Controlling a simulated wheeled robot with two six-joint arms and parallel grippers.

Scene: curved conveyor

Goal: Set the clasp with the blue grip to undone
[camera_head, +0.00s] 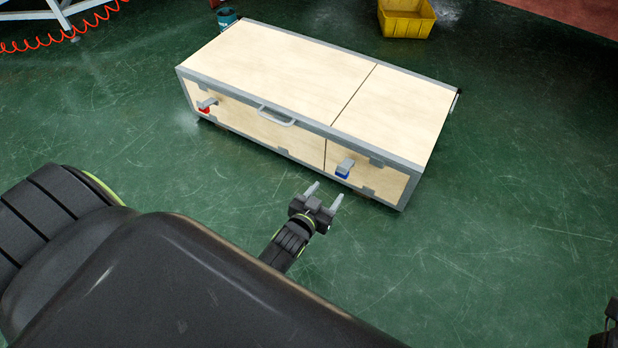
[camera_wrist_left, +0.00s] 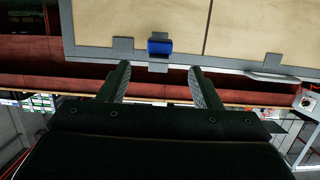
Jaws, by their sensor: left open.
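A long wooden case (camera_head: 277,68) with grey metal edges lies on the green floor. On its front, at the right, is a clasp with a blue grip (camera_head: 344,169). A second clasp with a red grip (camera_head: 206,106) is at the front left. My left gripper (camera_head: 325,193) is open and empty, just in front of the blue clasp and apart from it. In the left wrist view the blue grip (camera_wrist_left: 159,47) is beyond the open fingers (camera_wrist_left: 160,82), roughly centred between them. My right gripper is not clearly seen; only a dark part shows at the right edge.
A grey handle (camera_head: 277,116) sits on the case's front between the clasps. A yellow bin (camera_head: 405,18) and a teal container (camera_head: 227,17) stand behind the case. A red coiled hose (camera_head: 60,38) is at the upper left. The floor right of the case is clear.

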